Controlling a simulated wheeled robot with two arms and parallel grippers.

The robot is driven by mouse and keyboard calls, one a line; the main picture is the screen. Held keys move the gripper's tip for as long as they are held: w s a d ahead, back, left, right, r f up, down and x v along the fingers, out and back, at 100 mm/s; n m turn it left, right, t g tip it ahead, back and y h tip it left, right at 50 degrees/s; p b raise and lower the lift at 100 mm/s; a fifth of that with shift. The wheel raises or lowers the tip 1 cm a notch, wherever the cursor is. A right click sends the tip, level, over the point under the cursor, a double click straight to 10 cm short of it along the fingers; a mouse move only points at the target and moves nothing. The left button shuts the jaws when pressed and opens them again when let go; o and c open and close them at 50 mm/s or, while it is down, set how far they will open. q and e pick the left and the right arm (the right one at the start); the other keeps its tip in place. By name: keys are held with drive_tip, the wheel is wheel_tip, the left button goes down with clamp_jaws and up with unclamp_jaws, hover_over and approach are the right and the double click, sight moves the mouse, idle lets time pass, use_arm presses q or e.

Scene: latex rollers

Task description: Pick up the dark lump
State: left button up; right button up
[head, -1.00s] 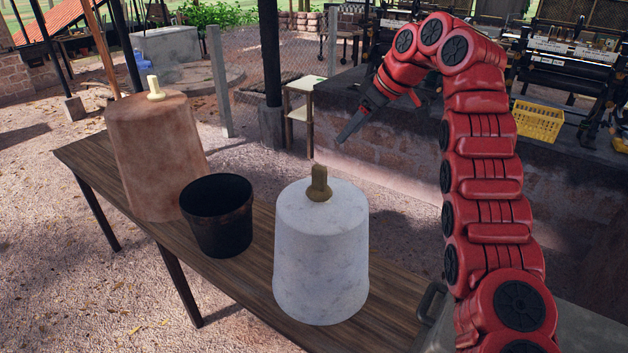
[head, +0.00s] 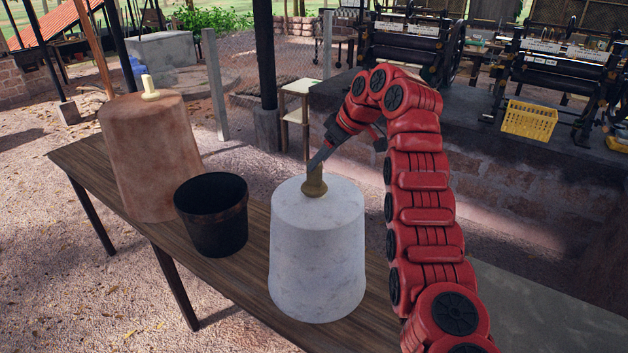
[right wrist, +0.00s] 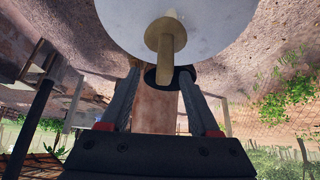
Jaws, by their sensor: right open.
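The dark lump (head: 315,186) is olive-brown, with an upright stub on a wider base. It stands on top of the upturned white bucket (head: 318,255) and also shows in the right wrist view (right wrist: 166,36). My right gripper (head: 312,168) is at the lump's top in the head view, reaching down from the upper right. In the right wrist view its two fingers are spread apart (right wrist: 159,74), with the lump's stub pointing into the gap between them. Whether a finger touches the lump cannot be told. My left gripper is not in view.
A wooden table (head: 265,318) carries the white bucket, an open black bucket (head: 212,232) and an upturned brown bucket (head: 150,155) with a pale yellow lump (head: 149,88) on top. Behind are a low wall, roller machines (head: 560,70) and a yellow crate (head: 529,120).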

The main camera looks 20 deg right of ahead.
sight(314, 184)
drive_tip(key=p+x, duration=0.1)
drive_tip(key=x, duration=0.1)
drive_tip(key=p+x, duration=0.2)
drive_tip(key=shift+s+a+f, duration=0.15)
drive_tip(key=shift+s, duration=0.2)
drive_tip(key=shift+w+f, duration=0.1)
clamp_jaws()
